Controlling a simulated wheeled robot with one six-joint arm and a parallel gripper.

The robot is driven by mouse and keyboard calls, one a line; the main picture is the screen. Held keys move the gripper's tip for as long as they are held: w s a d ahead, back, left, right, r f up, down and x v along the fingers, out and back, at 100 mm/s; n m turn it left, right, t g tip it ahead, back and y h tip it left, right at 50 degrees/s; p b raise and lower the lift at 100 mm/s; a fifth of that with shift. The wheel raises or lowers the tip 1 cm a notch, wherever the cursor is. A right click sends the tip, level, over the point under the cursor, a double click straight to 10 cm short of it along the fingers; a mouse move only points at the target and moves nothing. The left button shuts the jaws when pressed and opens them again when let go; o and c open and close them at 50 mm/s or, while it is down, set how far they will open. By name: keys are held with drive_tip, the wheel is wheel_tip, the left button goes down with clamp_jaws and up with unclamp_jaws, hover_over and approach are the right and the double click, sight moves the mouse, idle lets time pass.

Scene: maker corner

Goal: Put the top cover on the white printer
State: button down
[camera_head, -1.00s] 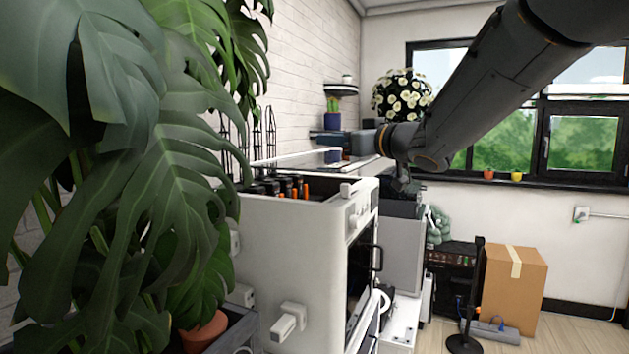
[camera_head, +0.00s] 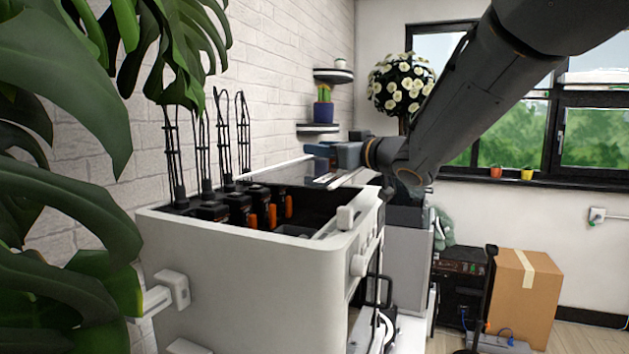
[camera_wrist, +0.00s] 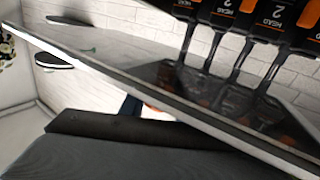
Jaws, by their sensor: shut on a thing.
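The white printer (camera_head: 250,275) stands at the lower middle of the head view with its top open. Several black and orange tool heads (camera_head: 262,215) show inside it, and also at the top of the wrist view (camera_wrist: 265,20). The top cover (camera_head: 292,173) is a thin, see-through panel with a pale edge. My gripper (camera_head: 335,156) is shut on the cover and holds it over the far part of the opening. In the wrist view the cover (camera_wrist: 150,82) slants across the picture. Whether it touches the printer rim cannot be told.
Large plant leaves (camera_head: 60,190) fill the left side near the printer. Thin black tubes (camera_head: 222,140) rise from the tool heads beside the brick wall. Small shelves (camera_head: 333,76) and a white-flowered plant (camera_head: 402,88) are behind. A cardboard box (camera_head: 523,290) stands on the floor at right.

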wheel_tip(320, 180, down, 6)
drive_tip(key=shift+d+p, duration=0.15)
drive_tip(key=shift+p, duration=0.25)
drive_tip(key=shift+f, duration=0.15)
drive_tip(key=c, duration=1.4)
unclamp_jaws()
drive_tip(key=shift+f, duration=0.1)
drive_tip(key=shift+o, duration=0.2)
drive_tip(key=b+v, duration=0.2)
drive_tip(key=v, duration=1)
